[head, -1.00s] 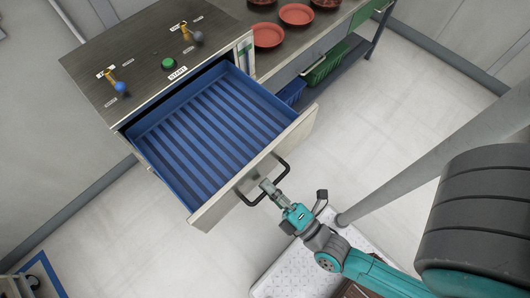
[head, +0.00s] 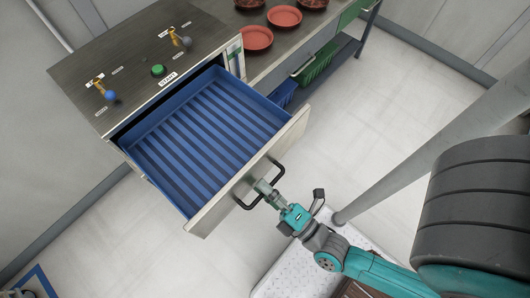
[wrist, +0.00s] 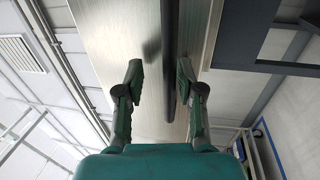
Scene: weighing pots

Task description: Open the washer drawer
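The washer drawer (head: 221,203) is pulled well out of the cabinet, showing its ribbed blue tray inside. Its pale front carries a black bar handle (head: 247,207). My gripper (head: 266,187) is at this handle, in front of the drawer. In the wrist view the handle bar (wrist: 169,50) runs between my two fingers (wrist: 160,78). The fingers stand apart, with a clear gap to the left of the bar. The bar is close to the right finger; whether they touch cannot be told.
The washer top has a green start button (head: 158,70) and two small taps with blue and dark knobs. Red bowls (head: 257,38) stand on the counter to the right, with a green crate (head: 318,64) below. Floor left of the drawer is clear.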

